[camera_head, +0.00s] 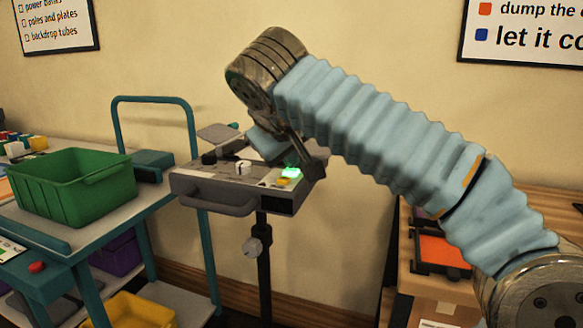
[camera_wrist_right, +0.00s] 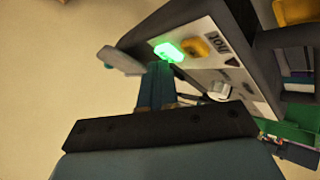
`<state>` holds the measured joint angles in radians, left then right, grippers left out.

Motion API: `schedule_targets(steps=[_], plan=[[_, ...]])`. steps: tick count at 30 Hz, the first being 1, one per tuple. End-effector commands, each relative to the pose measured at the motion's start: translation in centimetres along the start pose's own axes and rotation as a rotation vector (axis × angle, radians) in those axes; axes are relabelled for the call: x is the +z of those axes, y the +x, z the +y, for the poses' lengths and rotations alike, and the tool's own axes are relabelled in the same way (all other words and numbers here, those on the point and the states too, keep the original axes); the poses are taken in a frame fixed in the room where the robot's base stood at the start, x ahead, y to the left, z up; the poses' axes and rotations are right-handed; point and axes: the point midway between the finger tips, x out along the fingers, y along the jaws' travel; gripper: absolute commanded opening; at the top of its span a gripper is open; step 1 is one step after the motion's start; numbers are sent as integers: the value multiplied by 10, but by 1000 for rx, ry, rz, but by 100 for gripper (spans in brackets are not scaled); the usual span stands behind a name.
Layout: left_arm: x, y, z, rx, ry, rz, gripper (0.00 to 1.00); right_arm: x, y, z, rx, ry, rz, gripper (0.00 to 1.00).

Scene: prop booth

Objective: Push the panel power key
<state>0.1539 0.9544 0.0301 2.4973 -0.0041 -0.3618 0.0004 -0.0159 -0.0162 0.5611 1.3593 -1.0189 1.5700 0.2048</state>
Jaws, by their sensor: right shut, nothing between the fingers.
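The control panel (camera_head: 225,187) is a grey box with a front handle on a black stand. A small key glowing green (camera_head: 291,172) sits near its right end, beside a yellow key (camera_head: 284,181). In the right wrist view the green key (camera_wrist_right: 169,51) and the yellow key (camera_wrist_right: 195,48) show on the pale panel face. My right gripper (camera_wrist_right: 160,70) is shut and empty, its tips close to the green key; I cannot tell whether they touch it. In the head view the right gripper (camera_head: 299,163) is at the panel's right end, partly hidden. My left gripper is out of view.
A white knob (camera_head: 243,167) stands on the panel. A teal cart (camera_head: 155,195) with a green crate (camera_head: 72,160) is on the left. A wooden bench with an orange tray (camera_head: 443,252) is at the right.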

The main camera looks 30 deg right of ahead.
Motion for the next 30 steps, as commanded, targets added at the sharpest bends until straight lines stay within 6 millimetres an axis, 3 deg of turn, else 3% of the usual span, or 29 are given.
schedule_targets(steps=[4,14,20,30], plan=[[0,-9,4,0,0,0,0,-4,-6,4,0,0,0,0],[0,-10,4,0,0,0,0,-5,-7,5,0,0,0,0],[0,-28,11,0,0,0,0,-17,-23,17,-1,1,0,0],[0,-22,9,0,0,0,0,-33,-44,32,-1,0,2,0]])
